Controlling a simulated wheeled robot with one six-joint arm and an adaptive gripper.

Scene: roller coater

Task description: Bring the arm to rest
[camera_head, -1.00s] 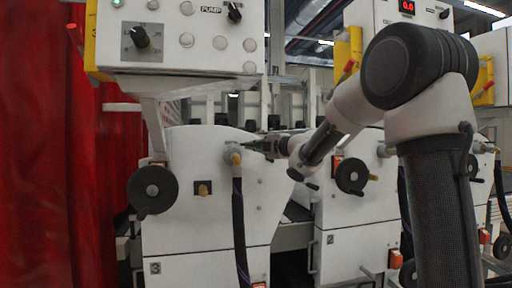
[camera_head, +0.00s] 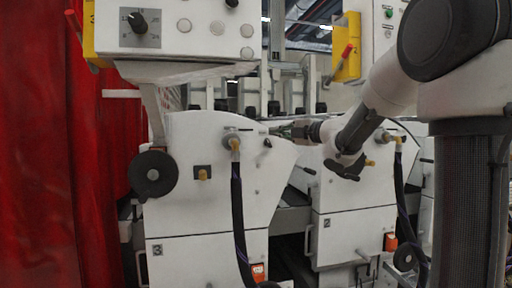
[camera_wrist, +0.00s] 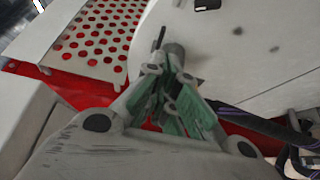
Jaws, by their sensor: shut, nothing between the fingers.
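My gripper (camera_head: 272,131) reaches from the right toward the upper part of the white machine housing, to the right of the brass hose fitting (camera_head: 233,142). In the wrist view my gripper (camera_wrist: 170,80) shows its green-padded fingers closed together with nothing held. A grey cylindrical part (camera_wrist: 174,52) lies just beyond the fingertips; whether they touch it I cannot tell. My arm extends toward the upper right in the head view.
A control panel (camera_head: 180,50) with knobs overhangs the left housing. A black handwheel (camera_head: 153,174) and dark hose (camera_head: 239,215) project from its front. A red curtain (camera_head: 40,160) hangs at left. A perforated white guard (camera_wrist: 100,38) shows in the wrist view.

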